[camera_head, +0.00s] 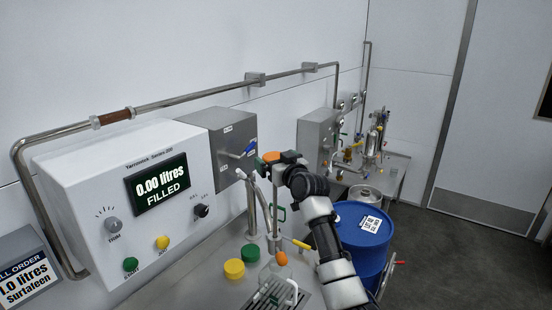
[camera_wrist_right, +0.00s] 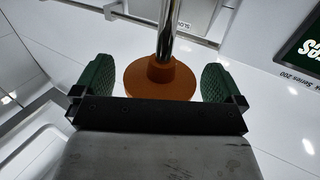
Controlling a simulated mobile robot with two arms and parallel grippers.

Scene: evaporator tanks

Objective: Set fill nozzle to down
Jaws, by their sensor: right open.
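An orange round knob (camera_head: 271,157) shows beside the grey box at the middle of the head view. In the right wrist view the orange knob (camera_wrist_right: 160,80) sits on a shiny metal rod. My right gripper (camera_head: 275,163) is at the knob. Its green finger pads stand apart on either side of the knob in the right wrist view (camera_wrist_right: 157,83), with gaps on both sides. Metal nozzle pipework (camera_head: 264,205) rises from the bench just below; my right arm and gripper partly hide it. My left gripper is not in view.
The white control panel (camera_head: 100,180) reads "0.00 litres FILLED". The grey box (camera_head: 220,135) has a blue lever (camera_head: 248,149). Yellow and green caps (camera_head: 234,269) lie on the bench. A blue drum (camera_head: 362,245) stands right of my arm. Open floor lies at the right.

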